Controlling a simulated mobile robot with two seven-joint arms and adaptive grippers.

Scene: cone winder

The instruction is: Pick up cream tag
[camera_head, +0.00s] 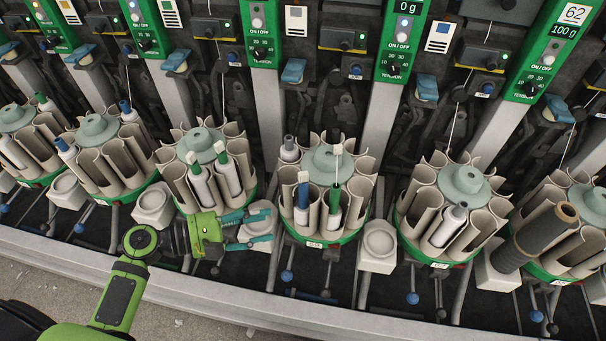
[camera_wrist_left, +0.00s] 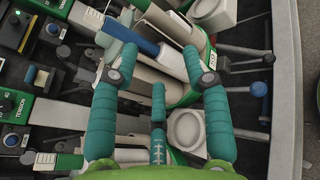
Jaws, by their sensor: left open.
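Small cream-white pieces sit on yarn bobbins in the round magazines. One cream tag (camera_head: 303,177) tops the blue-banded bobbin in the centre magazine, and others (camera_head: 192,157), (camera_head: 220,147) show in the magazine to its left. I cannot tell which piece is the task's tag. My left gripper (camera_head: 268,227) is open, its teal fingers pointing right, low in front of the gap between these two magazines. In the left wrist view the open fingers (camera_wrist_left: 157,62) overlap a white bobbin with a blue end (camera_wrist_left: 140,38); I see nothing gripped. My right gripper is not in view.
The centre magazine (camera_head: 318,242) has a green rim and upright cream pockets. White round-topped holders (camera_head: 379,246) stand between magazines. A dark tube (camera_head: 535,238) leans at the right. Blue-knobbed levers (camera_head: 412,298) stick out in front. A pale rail (camera_head: 180,287) runs along the front edge.

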